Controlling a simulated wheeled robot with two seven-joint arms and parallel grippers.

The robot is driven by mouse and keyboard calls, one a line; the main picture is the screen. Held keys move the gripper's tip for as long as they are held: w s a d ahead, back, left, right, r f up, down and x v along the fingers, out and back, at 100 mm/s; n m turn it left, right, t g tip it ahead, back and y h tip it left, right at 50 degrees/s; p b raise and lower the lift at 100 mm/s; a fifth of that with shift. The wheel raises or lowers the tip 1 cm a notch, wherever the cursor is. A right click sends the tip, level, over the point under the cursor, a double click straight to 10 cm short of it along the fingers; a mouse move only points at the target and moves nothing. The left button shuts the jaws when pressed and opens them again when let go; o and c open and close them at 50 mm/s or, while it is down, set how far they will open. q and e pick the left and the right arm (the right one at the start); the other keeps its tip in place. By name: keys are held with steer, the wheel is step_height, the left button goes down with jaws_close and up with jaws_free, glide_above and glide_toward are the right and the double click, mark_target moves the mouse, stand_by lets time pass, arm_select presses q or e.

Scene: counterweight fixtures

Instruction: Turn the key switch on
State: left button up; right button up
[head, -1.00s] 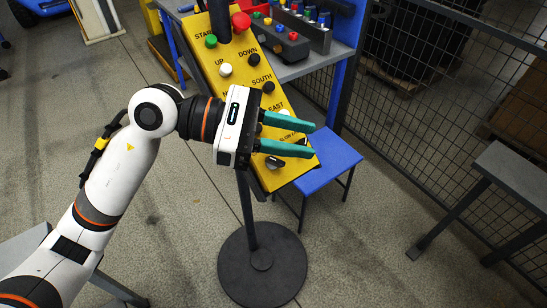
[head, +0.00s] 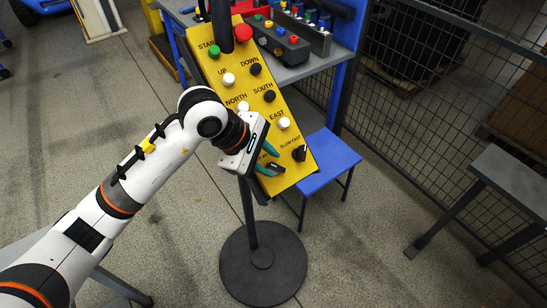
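The yellow control panel (head: 262,108) is tilted on a black stand, with labelled buttons along it. Near its lower end is a dark rotary switch (head: 277,168), which looks like the key switch; its label is mostly hidden behind my gripper. My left gripper (head: 274,162) comes in from the left with its two teal fingers apart, one on the upper side of this switch and one on the lower side. I cannot tell whether they touch it. A black selector (head: 299,153) marked SLOW FAST sits just to its right. My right gripper is not in view.
The stand's round base (head: 263,264) is on the concrete floor below. A blue stool (head: 333,158) is behind the panel to the right, and a workbench (head: 308,66) is behind it. A wire mesh fence (head: 420,90) runs along the right. The floor in front is open.

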mark_target(272, 164)
arm_select(q)
steer(key=shift+p+x, duration=0.35)
steer(key=shift+x, duration=1.15)
steer(key=shift+c, duration=0.4)
jaws_close()
